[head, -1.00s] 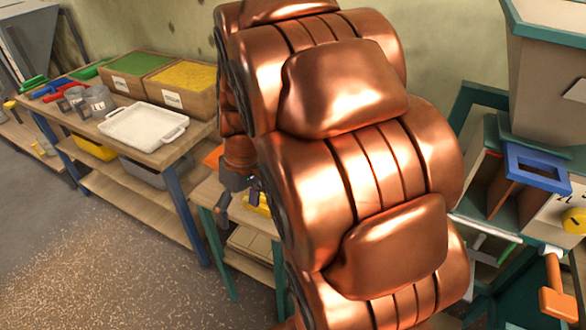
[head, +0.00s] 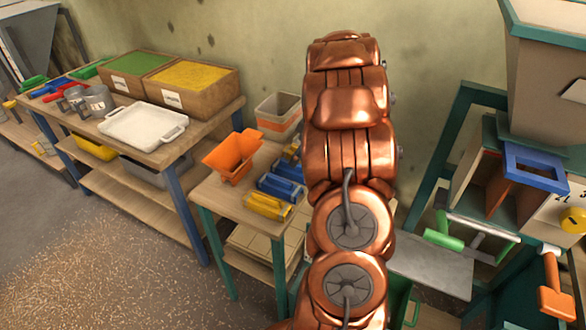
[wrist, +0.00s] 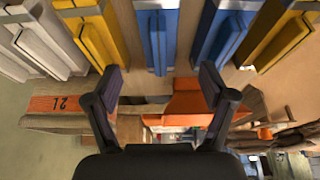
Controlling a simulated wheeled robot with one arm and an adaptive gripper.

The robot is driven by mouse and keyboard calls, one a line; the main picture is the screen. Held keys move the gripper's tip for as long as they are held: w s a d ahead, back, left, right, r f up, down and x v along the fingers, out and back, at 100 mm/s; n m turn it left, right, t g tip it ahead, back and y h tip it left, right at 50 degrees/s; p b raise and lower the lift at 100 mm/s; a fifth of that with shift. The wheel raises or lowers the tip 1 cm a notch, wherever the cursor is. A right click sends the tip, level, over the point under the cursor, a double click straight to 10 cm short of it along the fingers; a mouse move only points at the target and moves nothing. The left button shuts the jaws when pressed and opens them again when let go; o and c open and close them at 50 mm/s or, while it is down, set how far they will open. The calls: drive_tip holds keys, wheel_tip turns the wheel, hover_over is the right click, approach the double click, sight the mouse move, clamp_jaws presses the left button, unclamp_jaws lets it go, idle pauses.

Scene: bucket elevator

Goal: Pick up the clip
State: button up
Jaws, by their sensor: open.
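No single piece can be told for certain as the clip. On the small table, a yellow ridged piece (head: 268,206) lies at the front edge, with blue ridged pieces (head: 280,187) beside it, partly behind my arm. In the wrist view, yellow (wrist: 95,35), blue (wrist: 158,35) and grey (wrist: 35,38) ridged pieces stand in a row across the top. My gripper (wrist: 161,83) is open and empty, its fingers apart below the blue pieces in that picture. In the head view the gripper is hidden behind my arm.
An orange hopper-shaped part (head: 232,157) and a bin with an orange band (head: 279,115) are on the small table (head: 222,190). A white tray (head: 145,124) is on the left bench. A blue frame (head: 535,167) is at the right. Floor at left is clear.

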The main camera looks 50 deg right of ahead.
sight(293, 169)
drive_tip(key=shift+p+x, duration=1.45)
drive_tip(key=shift+x, duration=2.25)
drive_tip(key=shift+s+d, duration=0.1)
drive_tip(key=c, duration=1.2)
drive_tip(key=shift+c, duration=0.2)
drive_tip(key=shift+r, duration=0.1)
